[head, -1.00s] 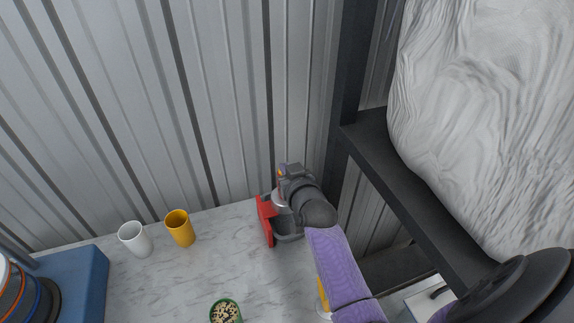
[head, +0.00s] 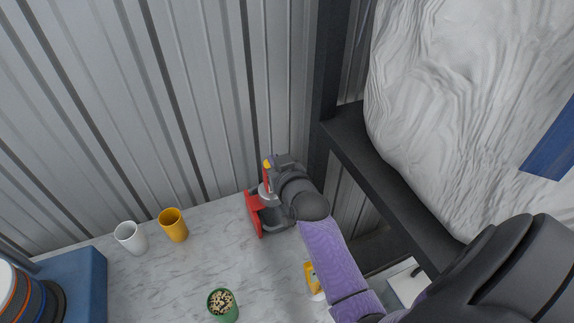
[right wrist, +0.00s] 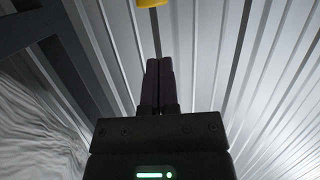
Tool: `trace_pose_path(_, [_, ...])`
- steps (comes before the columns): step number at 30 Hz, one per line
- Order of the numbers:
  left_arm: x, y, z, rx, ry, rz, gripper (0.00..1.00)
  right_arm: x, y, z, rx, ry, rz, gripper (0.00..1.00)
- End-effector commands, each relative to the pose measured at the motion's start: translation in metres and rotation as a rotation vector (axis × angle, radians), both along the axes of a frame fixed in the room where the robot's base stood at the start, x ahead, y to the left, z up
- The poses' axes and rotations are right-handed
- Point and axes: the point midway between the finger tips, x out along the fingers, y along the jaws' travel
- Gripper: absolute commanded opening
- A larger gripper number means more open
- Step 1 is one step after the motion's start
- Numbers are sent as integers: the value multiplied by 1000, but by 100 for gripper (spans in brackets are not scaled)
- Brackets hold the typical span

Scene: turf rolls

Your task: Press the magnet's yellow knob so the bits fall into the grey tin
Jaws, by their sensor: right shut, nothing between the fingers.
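The yellow knob (head: 267,163) tops a thin red upright (head: 267,180) at the back of the marble table. Below it is a grey rounded part (head: 268,197), beside a red piece (head: 254,214). A grey shape that may be the tin (head: 282,222) shows low behind my arm, mostly hidden; its contents cannot be seen. My right gripper (head: 280,160) is shut and empty, just right of the knob; I cannot tell if they touch. In the right wrist view, the shut fingers (right wrist: 158,64) point toward a yellow piece (right wrist: 151,3) at the top edge. My left gripper is out of view.
A white cup (head: 131,238) and a yellow cup (head: 174,226) stand at left. A green cup (head: 222,304) holds pale bits. A yellow item (head: 313,277) lies by my arm. A dark shelf frame (head: 372,165) bounds the right; a corrugated wall stands behind.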

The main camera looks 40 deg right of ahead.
Motion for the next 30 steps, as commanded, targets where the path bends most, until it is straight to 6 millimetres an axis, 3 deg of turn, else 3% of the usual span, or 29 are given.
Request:
trace_pose_path(3, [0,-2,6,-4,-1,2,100,-27,6,8,0,-2,0,0])
trace_pose_path(10, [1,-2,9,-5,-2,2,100,-60,14,16,-1,-6,-1,0])
trace_pose_path(26, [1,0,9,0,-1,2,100,-65,15,18,-1,-9,-1,0])
trace_pose_path(30, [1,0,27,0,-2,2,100,-65,15,36,-2,-11,-1,0])
